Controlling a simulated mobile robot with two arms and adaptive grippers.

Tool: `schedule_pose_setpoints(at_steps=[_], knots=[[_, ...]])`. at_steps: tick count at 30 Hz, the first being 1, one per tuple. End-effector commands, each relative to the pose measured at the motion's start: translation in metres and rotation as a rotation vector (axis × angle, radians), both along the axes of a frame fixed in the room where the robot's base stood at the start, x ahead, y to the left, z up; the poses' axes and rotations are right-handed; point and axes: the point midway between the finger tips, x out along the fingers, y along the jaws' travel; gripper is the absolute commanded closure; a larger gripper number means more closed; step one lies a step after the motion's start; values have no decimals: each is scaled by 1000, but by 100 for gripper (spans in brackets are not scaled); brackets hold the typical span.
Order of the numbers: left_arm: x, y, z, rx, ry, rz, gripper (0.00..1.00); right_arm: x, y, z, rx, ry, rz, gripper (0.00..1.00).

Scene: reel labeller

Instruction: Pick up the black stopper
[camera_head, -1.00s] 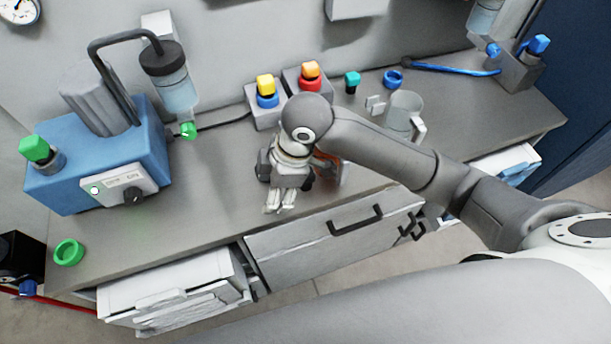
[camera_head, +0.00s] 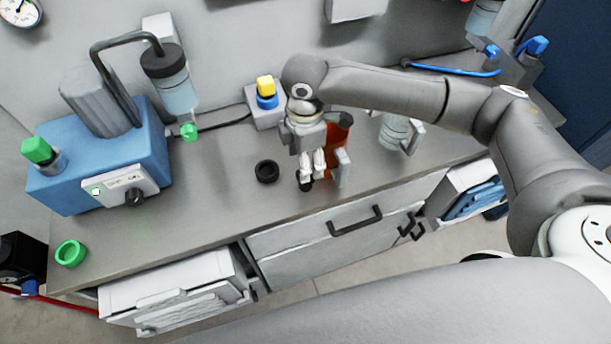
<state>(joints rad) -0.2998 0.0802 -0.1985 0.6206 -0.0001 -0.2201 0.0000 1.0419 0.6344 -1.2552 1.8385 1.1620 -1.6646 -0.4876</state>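A small black piece, which looks like the black stopper (camera_head: 305,186), is at the fingertips of my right gripper (camera_head: 310,177) above or on the grey bench. It is partly covered by the fingers, which point down. I cannot tell whether they are closed on it or only around it. A black ring (camera_head: 266,172) lies on the bench to the left of the gripper, apart from it. My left gripper is not in view.
An orange container (camera_head: 336,135) with a pale handle stands close right of my gripper. A clear mug (camera_head: 394,133) is farther right. A yellow-and-blue stopper holder (camera_head: 267,105) is behind. The blue machine (camera_head: 105,150) stands left, with free bench (camera_head: 205,195) between.

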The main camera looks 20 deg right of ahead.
Motion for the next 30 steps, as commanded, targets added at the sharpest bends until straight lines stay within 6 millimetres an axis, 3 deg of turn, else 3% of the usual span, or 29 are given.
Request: schedule_pose_setpoints(at_steps=[5,12,21,30], knots=[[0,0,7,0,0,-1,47,-2,0,-14,0,3,-1,43],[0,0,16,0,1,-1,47,-3,0,-48,0,1,0,43],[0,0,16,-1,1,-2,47,-3,1,-56,1,-2,1,43],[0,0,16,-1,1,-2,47,-3,0,-55,1,-2,1,79]])
